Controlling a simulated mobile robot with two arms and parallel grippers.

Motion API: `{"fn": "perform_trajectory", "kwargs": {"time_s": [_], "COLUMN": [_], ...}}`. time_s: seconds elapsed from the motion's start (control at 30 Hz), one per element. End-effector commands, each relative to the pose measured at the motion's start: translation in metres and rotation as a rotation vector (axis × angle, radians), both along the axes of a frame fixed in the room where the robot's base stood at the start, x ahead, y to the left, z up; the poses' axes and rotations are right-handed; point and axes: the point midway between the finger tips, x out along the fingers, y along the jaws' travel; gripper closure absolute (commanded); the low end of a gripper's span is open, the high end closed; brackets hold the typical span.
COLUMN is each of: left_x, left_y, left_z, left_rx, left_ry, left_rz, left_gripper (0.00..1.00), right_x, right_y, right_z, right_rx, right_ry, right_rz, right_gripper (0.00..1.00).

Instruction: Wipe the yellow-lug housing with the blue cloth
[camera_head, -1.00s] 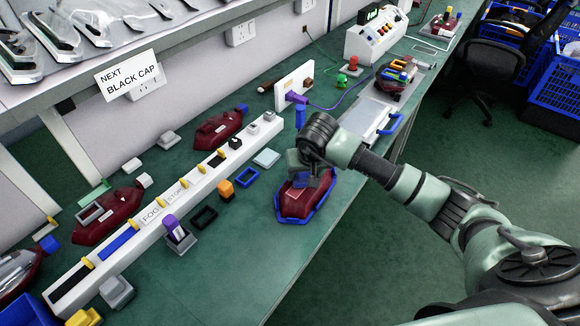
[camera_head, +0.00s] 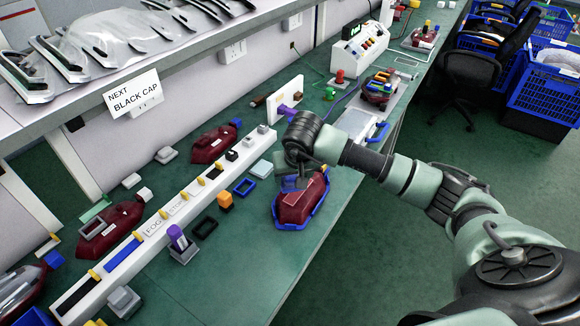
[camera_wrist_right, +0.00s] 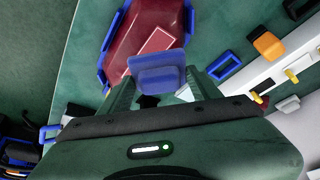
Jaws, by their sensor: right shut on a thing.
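A dark red housing (camera_head: 294,212) sits in a blue cradle (camera_head: 291,227) near the table's front edge. A pale red rectangular patch shows on its top. My right gripper (camera_head: 297,180) is over the housing's far end. In the right wrist view it is shut on the blue cloth (camera_wrist_right: 158,72), a folded blue block held over the near end of the housing (camera_wrist_right: 135,32). I cannot tell whether cloth and housing touch. My left gripper is not in view.
Other dark red housings (camera_head: 212,145) (camera_head: 110,228) lie behind a long white labelled rail (camera_head: 150,232). An orange block (camera_head: 225,199), blue frame (camera_head: 244,187) and black frame (camera_head: 205,228) lie left of the cradle.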

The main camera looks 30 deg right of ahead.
Motion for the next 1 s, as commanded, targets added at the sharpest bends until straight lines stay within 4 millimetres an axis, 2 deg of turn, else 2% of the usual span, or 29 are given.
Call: {"fn": "perform_trajectory", "kwargs": {"time_s": [0.1,0.3,1.0], "left_x": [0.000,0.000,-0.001], "left_y": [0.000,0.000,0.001], "left_z": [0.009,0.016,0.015], "left_rx": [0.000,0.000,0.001], "left_ry": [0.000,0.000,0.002], "left_rz": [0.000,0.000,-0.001], "left_gripper": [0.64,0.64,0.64], "right_x": [0.000,-0.001,-0.001], "right_y": [-0.004,-0.008,-0.008], "right_z": [0.014,0.028,0.028], "right_rx": [-0.002,0.000,0.000], "right_ry": [-0.002,0.000,0.000], "right_rz": [-0.005,-0.012,-0.013], "right_gripper": [0.70,0.70,0.70]}}
